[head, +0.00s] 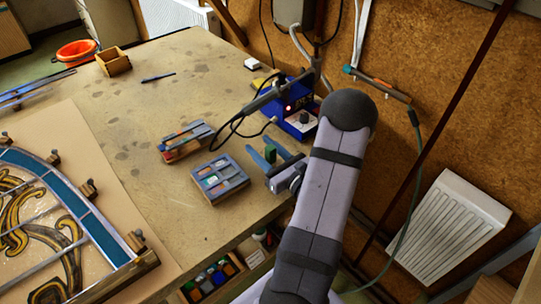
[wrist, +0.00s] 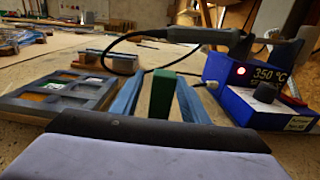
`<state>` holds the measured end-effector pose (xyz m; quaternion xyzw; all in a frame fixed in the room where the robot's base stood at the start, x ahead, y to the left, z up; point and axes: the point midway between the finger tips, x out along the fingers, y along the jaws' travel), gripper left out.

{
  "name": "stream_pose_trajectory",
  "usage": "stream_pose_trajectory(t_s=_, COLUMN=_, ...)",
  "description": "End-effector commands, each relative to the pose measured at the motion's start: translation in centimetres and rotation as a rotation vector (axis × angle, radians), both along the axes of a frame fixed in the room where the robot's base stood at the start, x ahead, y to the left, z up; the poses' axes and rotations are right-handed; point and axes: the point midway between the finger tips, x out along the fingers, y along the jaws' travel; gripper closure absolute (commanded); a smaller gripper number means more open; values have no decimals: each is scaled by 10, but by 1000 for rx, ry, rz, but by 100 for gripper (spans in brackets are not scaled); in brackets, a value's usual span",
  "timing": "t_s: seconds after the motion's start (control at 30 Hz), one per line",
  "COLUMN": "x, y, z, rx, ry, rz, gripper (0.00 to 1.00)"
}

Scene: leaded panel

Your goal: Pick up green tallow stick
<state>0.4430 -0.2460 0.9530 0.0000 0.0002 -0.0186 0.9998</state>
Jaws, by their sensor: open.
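In the wrist view the green stick (wrist: 163,95) stands upright between the two blue fingers of my gripper (wrist: 159,92). The fingers are open, one on each side of it, with a narrow gap showing on the right. The stick's lower end is hidden behind the dark body of my gripper.
A blue soldering station (head: 300,118) with a cable stands behind my gripper. A grey compartment tray (head: 207,190) and a holder with sticks (head: 187,142) lie to the left. The leaded panel (head: 70,225) is at far left. Bare bench lies behind the holder.

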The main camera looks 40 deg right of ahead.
Motion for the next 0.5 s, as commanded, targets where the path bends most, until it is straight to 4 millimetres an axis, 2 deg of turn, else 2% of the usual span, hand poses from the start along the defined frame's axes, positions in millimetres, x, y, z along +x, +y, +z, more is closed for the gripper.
stream_pose_trajectory(t_s=0.13, x=0, y=0, z=0, rx=0, ry=0, rz=0, gripper=62)
stream_pose_trajectory(t_s=0.3, x=0, y=0, z=0, rx=0, ry=0, rz=0, gripper=100)
stream_pose_trajectory(t_s=0.5, x=0, y=0, z=0, rx=0, ry=-1, rz=0, gripper=100)
